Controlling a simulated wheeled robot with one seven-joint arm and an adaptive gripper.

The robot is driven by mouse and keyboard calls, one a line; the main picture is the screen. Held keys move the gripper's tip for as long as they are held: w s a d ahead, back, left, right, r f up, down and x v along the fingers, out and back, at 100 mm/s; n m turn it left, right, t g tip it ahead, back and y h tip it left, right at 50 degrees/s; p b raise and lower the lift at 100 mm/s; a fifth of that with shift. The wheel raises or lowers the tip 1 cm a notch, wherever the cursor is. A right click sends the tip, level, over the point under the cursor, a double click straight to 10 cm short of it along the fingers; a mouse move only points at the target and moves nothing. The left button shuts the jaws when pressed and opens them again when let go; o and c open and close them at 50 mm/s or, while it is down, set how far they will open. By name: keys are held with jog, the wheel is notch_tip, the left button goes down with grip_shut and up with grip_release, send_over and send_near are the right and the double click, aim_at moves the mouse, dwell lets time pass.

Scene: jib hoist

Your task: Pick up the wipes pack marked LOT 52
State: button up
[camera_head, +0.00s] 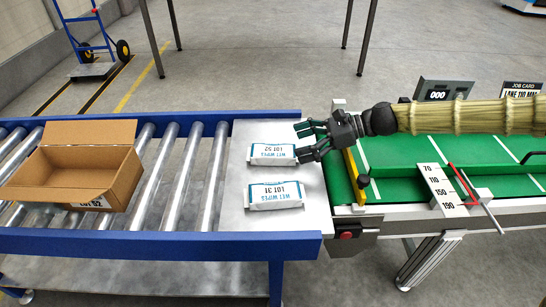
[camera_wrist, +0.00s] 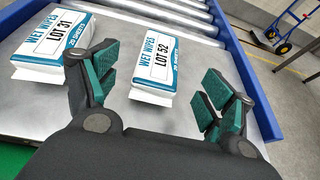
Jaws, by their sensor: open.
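The wipes pack marked LOT 52 (camera_head: 270,154) lies flat on the metal plate (camera_head: 240,215) between the roller conveyor and the green belt. It is white with blue print and also shows in the wrist view (camera_wrist: 155,65), ahead of and between the fingers. My gripper (camera_head: 306,140) is open at the right end of this pack, with nothing held. In the wrist view its green-padded fingers (camera_wrist: 165,85) stand apart on either side of the near end. I cannot tell whether a finger touches the pack.
A second wipes pack, LOT 31 (camera_head: 275,195), lies nearer the head camera and left of the left finger in the wrist view (camera_wrist: 55,45). An open cardboard box (camera_head: 110,180) sits on the rollers (camera_head: 205,185). A yellow bar (camera_head: 354,178) stands at the green belt's (camera_head: 400,155) left end.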

aim_at(279, 150)
jog(key=x, duration=0.2)
jog(key=shift+a+f+b, duration=0.2)
jog(key=shift+a+b, duration=0.1)
jog(key=shift+b, duration=0.1)
jog(key=b+x, duration=0.2)
jog(key=x, duration=0.2)
jog(key=shift+f+b, duration=0.2)
jog(key=shift+b, duration=0.2)
jog(key=shift+a, duration=0.4)
jog(key=c, duration=1.1)
